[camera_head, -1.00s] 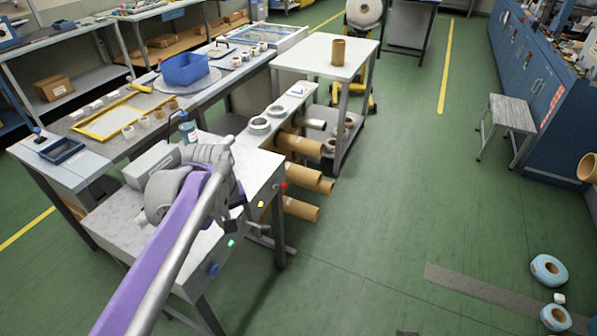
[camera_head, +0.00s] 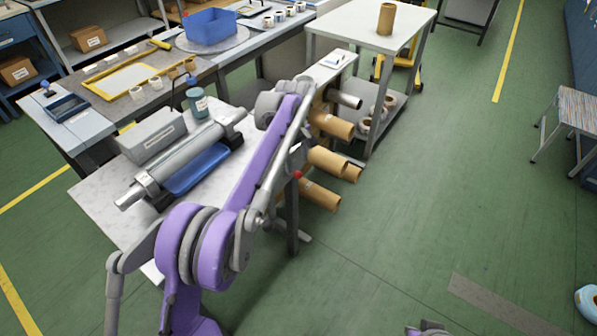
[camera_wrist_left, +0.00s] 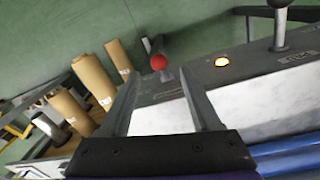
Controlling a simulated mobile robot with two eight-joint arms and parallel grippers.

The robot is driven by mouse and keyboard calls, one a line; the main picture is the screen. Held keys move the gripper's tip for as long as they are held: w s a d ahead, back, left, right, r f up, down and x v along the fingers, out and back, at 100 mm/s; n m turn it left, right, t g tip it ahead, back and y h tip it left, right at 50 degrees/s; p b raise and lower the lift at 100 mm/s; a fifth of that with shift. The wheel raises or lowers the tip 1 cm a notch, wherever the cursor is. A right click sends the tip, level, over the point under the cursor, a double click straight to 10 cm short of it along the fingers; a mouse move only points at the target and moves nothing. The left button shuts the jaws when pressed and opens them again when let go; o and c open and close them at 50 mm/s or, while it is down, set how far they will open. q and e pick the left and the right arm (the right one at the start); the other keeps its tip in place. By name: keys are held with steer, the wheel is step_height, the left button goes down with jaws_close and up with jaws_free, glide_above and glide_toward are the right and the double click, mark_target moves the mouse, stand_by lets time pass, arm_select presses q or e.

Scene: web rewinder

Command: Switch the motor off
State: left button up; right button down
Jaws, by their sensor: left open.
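The rewinder bench (camera_head: 100,190) has a white top and carries a steel roller (camera_head: 185,157). A red knob (camera_head: 297,174) is on its front edge, beside my left forearm. In the left wrist view the red knob (camera_wrist_left: 158,62) stands upright between and just beyond the fingertips of my left gripper (camera_wrist_left: 160,75), which is open and empty. The labels are too small to read. In the head view my forearm hides most of the front panel.
Several brown cardboard tubes (camera_head: 331,124) stick out beside the panel, near my left wrist. A white-topped table (camera_head: 365,35) stands behind them.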

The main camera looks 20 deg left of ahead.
mark_target(298, 172)
arm_select(q)
steer(key=f, duration=0.5)
steer(key=shift+w+d+f+b, duration=0.15)
steer(key=shift+w+f+b, duration=0.1)
steer(key=shift+b, duration=0.1)
jaws_close()
